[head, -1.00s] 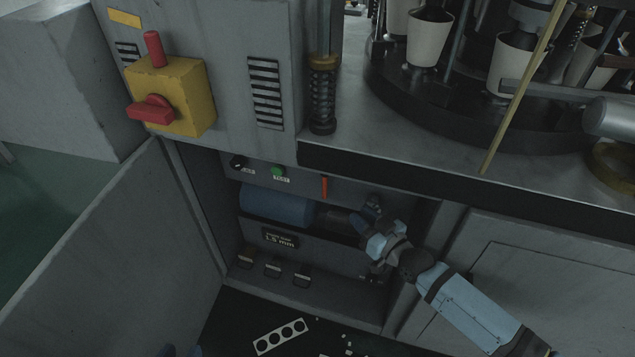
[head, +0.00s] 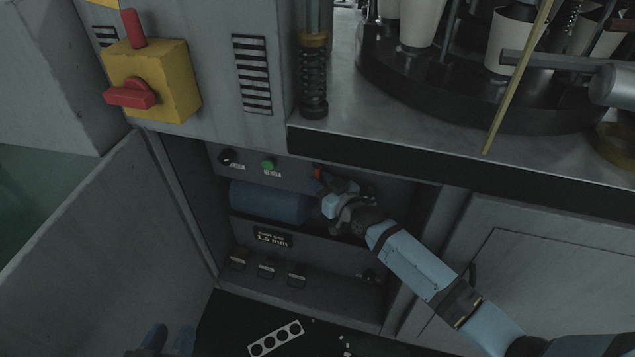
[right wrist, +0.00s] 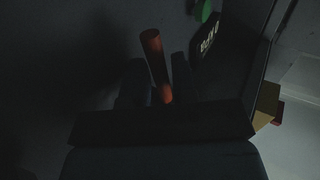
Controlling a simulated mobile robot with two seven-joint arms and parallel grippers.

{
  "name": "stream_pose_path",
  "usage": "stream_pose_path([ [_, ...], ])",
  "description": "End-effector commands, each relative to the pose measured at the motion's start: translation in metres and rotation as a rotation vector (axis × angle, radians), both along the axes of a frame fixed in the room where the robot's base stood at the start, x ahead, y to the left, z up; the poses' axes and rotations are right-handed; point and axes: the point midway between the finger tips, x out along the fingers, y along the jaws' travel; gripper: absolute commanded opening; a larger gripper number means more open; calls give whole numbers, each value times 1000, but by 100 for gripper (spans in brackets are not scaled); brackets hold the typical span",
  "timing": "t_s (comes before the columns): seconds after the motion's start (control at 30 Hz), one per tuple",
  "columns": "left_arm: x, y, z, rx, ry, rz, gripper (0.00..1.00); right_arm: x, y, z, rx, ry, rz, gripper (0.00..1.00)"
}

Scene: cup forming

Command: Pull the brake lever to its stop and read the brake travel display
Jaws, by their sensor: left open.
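The red brake lever (head: 317,173) stands in the open lower cabinet, partly hidden by my right gripper. My right gripper (head: 325,189) is at the lever. In the right wrist view the lever (right wrist: 155,62) shows between two dark, parted fingers (right wrist: 158,82), with a gap visible on its left side; contact is hard to tell. The small dark travel display (head: 272,239) is lit below the blue motor; it ends in ".5 mm", but its first digit is blurred. My left gripper (head: 168,338) is open and empty at the lower left edge.
A blue cylindrical motor (head: 268,202) lies left of my right gripper. A green button (head: 268,164) and black knob (head: 228,157) sit above. The open door (head: 110,245) bounds the left, the machine table edge (head: 400,160) overhangs above. A perforated strip (head: 276,338) lies on the floor.

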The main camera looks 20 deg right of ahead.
Motion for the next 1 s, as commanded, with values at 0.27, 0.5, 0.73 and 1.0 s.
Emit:
stream_pose_path([
  [0.27,3,-3,9,-16,-35,-8,43,10,4,0,-1,0,0,26],
  [0.5,2,-4,6,-17,-24,-6,43,10,4,0,-1,0,0,7],
  [0.73,0,-2,2,-15,-15,-1,43,9,4,0,0,-1,0,0],
  [1.0,-2,-4,-2,-31,-22,-2,43,-4,7,-2,48,-33,0,0],
])
